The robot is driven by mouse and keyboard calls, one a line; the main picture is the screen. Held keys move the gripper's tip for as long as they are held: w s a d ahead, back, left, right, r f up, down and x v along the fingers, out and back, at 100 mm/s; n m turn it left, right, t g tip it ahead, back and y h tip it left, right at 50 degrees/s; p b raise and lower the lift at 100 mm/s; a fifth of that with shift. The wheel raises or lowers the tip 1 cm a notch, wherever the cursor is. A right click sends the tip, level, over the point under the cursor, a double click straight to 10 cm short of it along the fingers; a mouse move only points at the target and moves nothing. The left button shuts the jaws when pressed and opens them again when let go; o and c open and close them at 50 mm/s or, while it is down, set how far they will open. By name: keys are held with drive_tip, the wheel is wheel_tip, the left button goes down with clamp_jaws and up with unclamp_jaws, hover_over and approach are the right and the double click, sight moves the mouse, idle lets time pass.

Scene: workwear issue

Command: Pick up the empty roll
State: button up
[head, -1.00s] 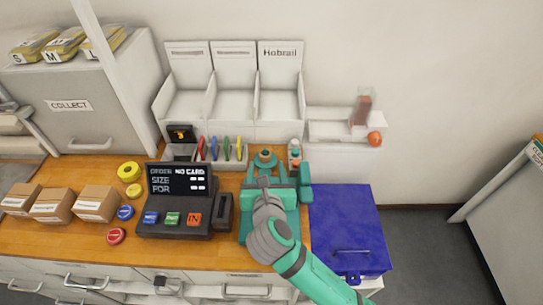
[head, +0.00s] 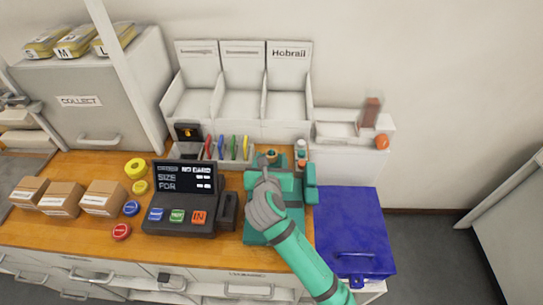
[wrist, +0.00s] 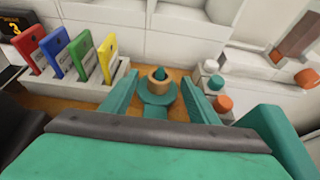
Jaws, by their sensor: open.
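The empty roll (wrist: 158,86) appears as a tan ring around a teal spindle on a round teal base. In the head view the roll (head: 271,155) shows small at the back of the teal machine (head: 257,232). My gripper (wrist: 159,80) is open, with one teal finger to the left of the roll and one to its right. Gaps show between the roll and both fingers in the wrist view. In the head view my grey wrist and teal arm cover part of the machine, and the fingers are hard to tell from it.
Red, blue, green and yellow cards (wrist: 72,55) stand in a rack to the left. Small white and orange bottles (wrist: 215,84) stand close on the right. A dark order terminal (head: 185,200) and a blue bin (head: 350,225) flank the machine. White trays (head: 240,95) stand behind.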

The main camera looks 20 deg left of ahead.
drive_tip(key=shift+x, duration=1.25)
drive_tip(key=shift+f, duration=0.1)
drive_tip(key=shift+c, duration=0.6)
drive_tip(key=c, duration=1)
